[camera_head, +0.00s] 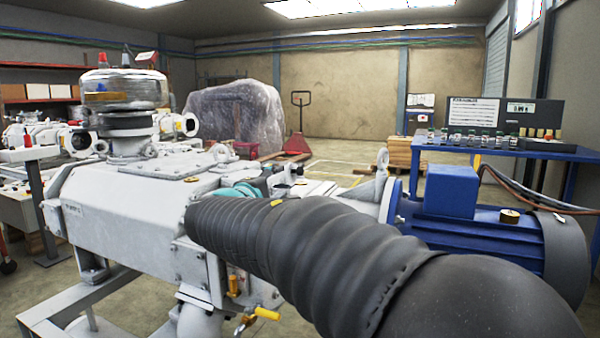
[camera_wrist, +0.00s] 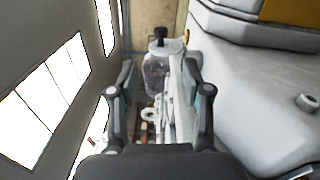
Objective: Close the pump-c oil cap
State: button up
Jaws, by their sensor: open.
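The large pale grey pump (camera_head: 130,205) fills the left and middle of the head view. Its smooth pale casing also fills the right side of the wrist view (camera_wrist: 255,90). My gripper (camera_wrist: 159,66) has its two dark fingers spread apart, with nothing held between them. A small dark knob-like part (camera_wrist: 160,32) shows beyond the fingertips in the wrist view; I cannot tell whether it is the oil cap. I cannot pick out the pump-c oil cap with certainty in the head view, where a thick black ribbed shape (camera_head: 290,245) hides part of the pump.
A blue motor (camera_head: 475,235) stands at the right. A blue bench (camera_head: 490,150) behind it carries several small bottles. A plastic-wrapped load (camera_head: 235,110) and a red pallet jack (camera_head: 297,143) stand at the back. Open floor lies around the jack.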

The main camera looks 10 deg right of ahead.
aim_at(299, 172)
jog(key=p+x, duration=0.2)
jog(key=x, duration=1.1)
jog(key=shift+d, duration=0.1)
grip_shut()
jog(key=shift+d, duration=0.1)
